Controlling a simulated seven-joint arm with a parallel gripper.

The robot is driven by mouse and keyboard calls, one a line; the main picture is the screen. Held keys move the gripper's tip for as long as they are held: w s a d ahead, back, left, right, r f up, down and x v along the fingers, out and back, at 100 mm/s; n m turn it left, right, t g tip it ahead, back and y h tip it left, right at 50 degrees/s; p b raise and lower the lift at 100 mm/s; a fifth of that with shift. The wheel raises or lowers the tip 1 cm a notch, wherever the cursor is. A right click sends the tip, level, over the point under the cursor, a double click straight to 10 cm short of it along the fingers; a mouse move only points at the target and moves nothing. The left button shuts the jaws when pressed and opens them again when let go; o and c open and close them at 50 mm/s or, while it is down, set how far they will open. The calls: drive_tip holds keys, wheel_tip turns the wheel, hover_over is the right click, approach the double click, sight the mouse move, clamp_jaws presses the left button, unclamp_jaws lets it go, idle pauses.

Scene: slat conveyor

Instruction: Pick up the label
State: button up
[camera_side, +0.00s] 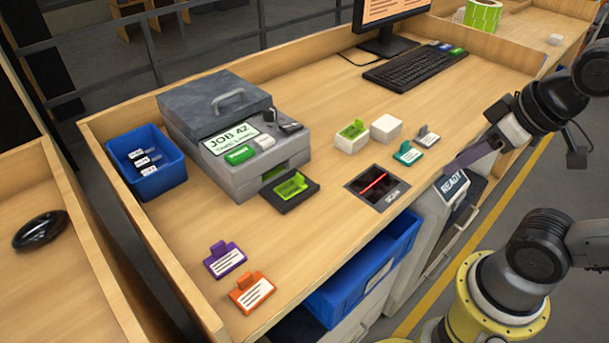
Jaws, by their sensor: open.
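A bright green label (291,185) with a raised tab lies on the black output tray (306,196) at the front of the grey label printer (240,135). Other tabbed labels lie on the table: a purple one (226,262) and an orange one (252,294) at the front left, and a teal one (407,154) and a grey one (427,138) at the right. My gripper (458,163) is at the right, over the table's front edge, well apart from the green label. Its fingers are seen nearly edge-on and nothing shows between them.
A scanner plate (377,187) with a red line is set in the table. Two small white boxes (386,128) (351,140) stand behind it, the left one with a green top. A blue bin (148,170) is at the left; a keyboard (415,67) lies at the back.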

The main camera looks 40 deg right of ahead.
drive_tip(key=w+r+m, duration=0.3)
drive_tip(key=w+r, duration=0.2)
drive_tip(key=n+g, duration=0.1)
drive_tip(key=n, duration=0.2)
hover_over(300, 175)
drive_tip(key=s, duration=0.3)
drive_tip(key=f, duration=0.9)
drive_tip(key=shift+a+f, duration=0.3)
drive_tip(key=shift+f, duration=0.05)
drive_tip(key=shift+d+x, duration=0.2)
drive_tip(key=shift+x, duration=1.15)
drive_tip(key=shift+d+x, duration=0.15)
drive_tip(key=shift+x, duration=1.2)
drive_tip(key=shift+w+r, duration=0.1)
drive_tip(key=shift+w, duration=0.05)
clamp_jaws()
